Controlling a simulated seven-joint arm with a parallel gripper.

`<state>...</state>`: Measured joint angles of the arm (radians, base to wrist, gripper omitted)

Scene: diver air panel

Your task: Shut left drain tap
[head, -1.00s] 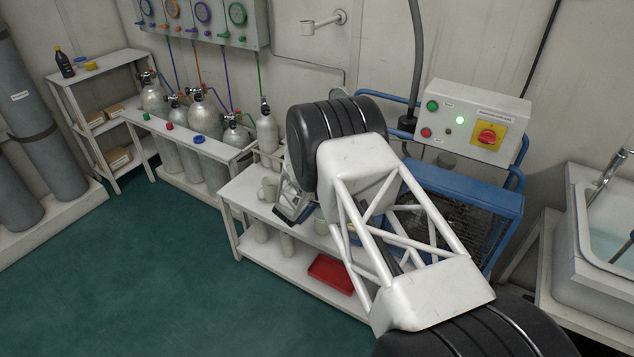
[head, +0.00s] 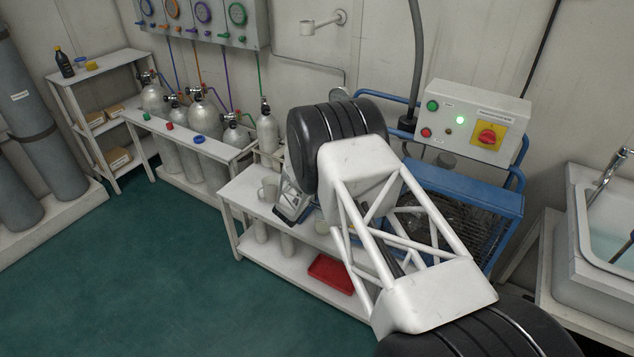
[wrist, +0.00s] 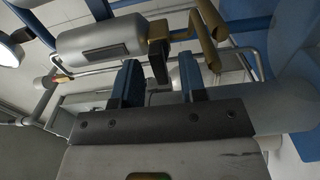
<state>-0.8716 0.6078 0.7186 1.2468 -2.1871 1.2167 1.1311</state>
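In the wrist view my gripper (wrist: 160,84) shows two blue fingers standing apart with a clear gap. A tap with a short black lever (wrist: 160,65) hangs from a brass fitting (wrist: 157,30) at the end of a grey cylinder (wrist: 100,40). The lever appears in line with the gap, nearer the left finger; I cannot tell if it touches. I cannot tell for sure that this is the left drain tap. In the head view my arm hides the tap and the fingertips.
Brass pipes (wrist: 207,38) and metal tubing lie close by on the right in the wrist view. In the head view, a blue-framed machine (head: 465,205) stands below a control box (head: 475,120).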

